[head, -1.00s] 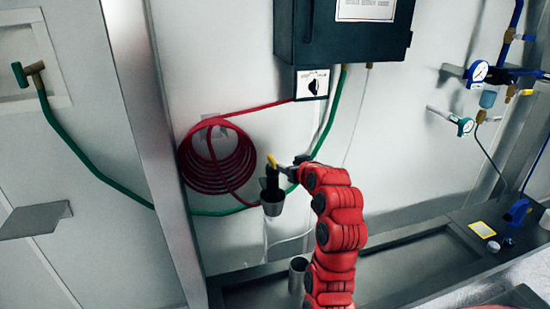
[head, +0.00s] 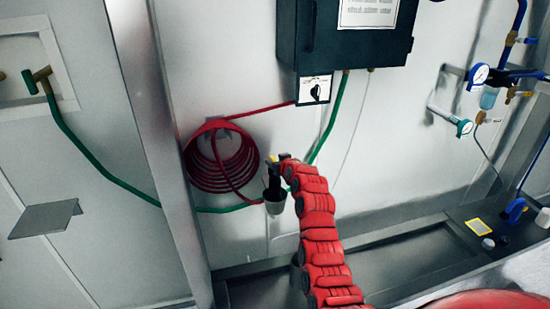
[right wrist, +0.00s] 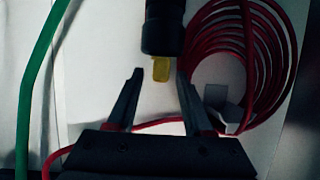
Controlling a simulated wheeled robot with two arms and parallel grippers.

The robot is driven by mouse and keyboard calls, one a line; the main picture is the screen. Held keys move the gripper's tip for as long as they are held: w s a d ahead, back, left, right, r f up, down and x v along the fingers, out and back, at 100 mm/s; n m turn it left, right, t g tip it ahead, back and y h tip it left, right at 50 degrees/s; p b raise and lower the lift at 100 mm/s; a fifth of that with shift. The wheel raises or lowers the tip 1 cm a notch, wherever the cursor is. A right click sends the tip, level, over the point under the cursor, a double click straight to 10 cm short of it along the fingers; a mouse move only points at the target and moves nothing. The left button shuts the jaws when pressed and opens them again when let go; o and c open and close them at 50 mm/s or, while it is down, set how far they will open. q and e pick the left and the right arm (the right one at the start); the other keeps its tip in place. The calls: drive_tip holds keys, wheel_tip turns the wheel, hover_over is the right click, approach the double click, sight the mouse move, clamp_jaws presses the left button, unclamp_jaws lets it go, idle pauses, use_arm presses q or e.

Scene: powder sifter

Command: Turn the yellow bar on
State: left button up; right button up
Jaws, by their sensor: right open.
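The yellow bar (right wrist: 161,69) is a short tab at the end of a black cylindrical fitting (right wrist: 163,25) in the right wrist view. In the head view the black fitting (head: 272,184) hangs in front of the wall above a grey cup-shaped part (head: 275,205); the bar is hardly visible there. My right gripper (right wrist: 158,73) is open, with its fingertips on either side of the bar's end. I see gaps on both sides, and I cannot tell how deep the bar sits between them. The right gripper is small in the head view (head: 278,162). My left gripper is not in view.
A coiled red hose (head: 215,158) hangs on the wall just left of the fitting. A green hose (head: 327,120) runs behind. A dark cabinet (head: 345,38) with a switch box (head: 314,90) is above. Gauges (head: 478,74) are at right, over a metal trough (head: 420,252).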

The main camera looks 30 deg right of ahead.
drive_tip(key=shift+x, duration=0.75)
clamp_jaws()
